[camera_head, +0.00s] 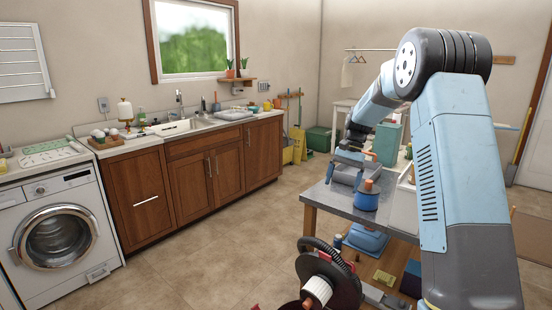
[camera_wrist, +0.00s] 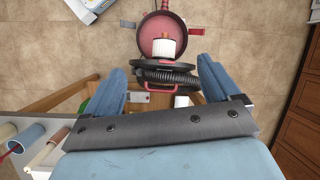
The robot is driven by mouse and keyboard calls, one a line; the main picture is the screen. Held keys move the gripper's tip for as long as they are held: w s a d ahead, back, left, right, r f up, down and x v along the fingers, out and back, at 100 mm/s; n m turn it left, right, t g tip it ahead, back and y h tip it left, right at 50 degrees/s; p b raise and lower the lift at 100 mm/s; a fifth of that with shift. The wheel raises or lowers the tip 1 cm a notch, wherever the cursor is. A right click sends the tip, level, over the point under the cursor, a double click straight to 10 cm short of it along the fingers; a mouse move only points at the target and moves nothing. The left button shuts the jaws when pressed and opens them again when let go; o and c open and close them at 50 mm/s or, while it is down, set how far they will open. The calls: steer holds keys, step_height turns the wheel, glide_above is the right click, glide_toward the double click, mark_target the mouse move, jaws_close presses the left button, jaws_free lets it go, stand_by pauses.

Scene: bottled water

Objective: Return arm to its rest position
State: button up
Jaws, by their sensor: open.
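My arm rises from the right of the head view, bends at a high elbow and reaches down over the metal-topped table (camera_head: 338,198). My gripper (camera_head: 347,162) shows small at its far end, above or near a grey object on that table; the exact gap cannot be told. In the wrist view my gripper (camera_wrist: 162,78) has its two blue fingers spread apart. No object is held between them. A red-and-black vacuum cleaner with a white filter (camera_wrist: 160,46) and a ribbed hose shows beyond the fingers.
A blue canister with an orange top (camera_head: 367,195) stands on the table. The vacuum cleaner (camera_head: 328,282) is also in the head view's lower middle. A blue case (camera_head: 366,240) is below the tabletop. A washing machine (camera_head: 60,240) and wooden cabinets (camera_head: 190,178) line the left; tiled floor between is clear.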

steer(key=s+r+n+t+h, duration=0.1)
steer(key=s+r+t, duration=0.1)
steer(key=s+r, duration=0.65)
steer(key=s+r+n+t+h, duration=0.1)
steer(key=s+r+n+t, duration=0.15)
steer(key=s+r, duration=0.65)
steer(key=s+f+n+t, duration=0.1)
steer(key=s+f+t, duration=0.1)
steer(key=s, duration=0.9)
steer(key=s+d+f+t+h, duration=0.1)
steer(key=s+f+t, duration=0.1)
steer(key=s, duration=0.9)
steer(key=shift+s+n, duration=0.35)
